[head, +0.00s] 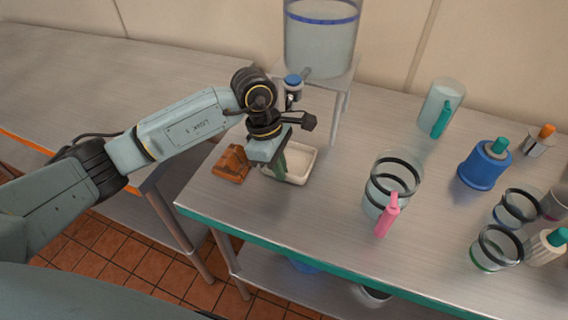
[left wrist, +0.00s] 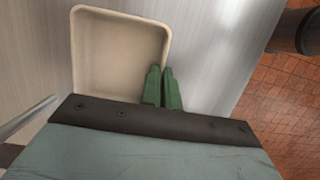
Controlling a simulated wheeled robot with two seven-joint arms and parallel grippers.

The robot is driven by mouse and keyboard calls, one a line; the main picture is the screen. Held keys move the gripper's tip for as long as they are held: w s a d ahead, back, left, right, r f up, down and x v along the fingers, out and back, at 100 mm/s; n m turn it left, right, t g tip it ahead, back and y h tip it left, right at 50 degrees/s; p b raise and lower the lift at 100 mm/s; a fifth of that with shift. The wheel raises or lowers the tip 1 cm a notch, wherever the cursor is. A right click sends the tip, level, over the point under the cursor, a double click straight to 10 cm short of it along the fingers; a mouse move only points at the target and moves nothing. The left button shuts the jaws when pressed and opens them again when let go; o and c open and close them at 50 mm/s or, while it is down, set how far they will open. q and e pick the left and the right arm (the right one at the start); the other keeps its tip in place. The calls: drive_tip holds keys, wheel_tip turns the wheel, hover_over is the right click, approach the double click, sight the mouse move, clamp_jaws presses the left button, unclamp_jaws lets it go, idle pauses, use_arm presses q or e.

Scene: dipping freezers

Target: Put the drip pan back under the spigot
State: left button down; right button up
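The drip pan (head: 301,176) is a shallow cream tray. In the head view it is on or just above the steel table, in front of the dispenser stand. The spigot (head: 293,87), with a blue top, is on the clear water dispenser (head: 320,45), farther back than the pan. My left gripper (head: 275,170) points down at the pan's left side. In the left wrist view its green fingers (left wrist: 163,88) are close together, one on each side of the rim of the pan (left wrist: 115,55), and look shut on it. My right gripper is not in view.
A brown block (head: 232,164) lies left of the pan. A pitcher with a pink handle (head: 387,190), a blue jug (head: 484,164), a clear pitcher (head: 441,107) and several other containers stand to the right. The stand's legs (head: 336,118) rise behind the pan. The table's teal front edge (head: 300,255) is near.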

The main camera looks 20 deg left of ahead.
use_arm(q)
drive_tip(key=shift+s+f, duration=0.1)
drive_tip(key=shift+s, duration=0.45)
drive_tip(key=shift+w, duration=0.15)
drive_tip(key=c, duration=1.6)
unclamp_jaws()
drive_tip(key=shift+c, duration=0.2)
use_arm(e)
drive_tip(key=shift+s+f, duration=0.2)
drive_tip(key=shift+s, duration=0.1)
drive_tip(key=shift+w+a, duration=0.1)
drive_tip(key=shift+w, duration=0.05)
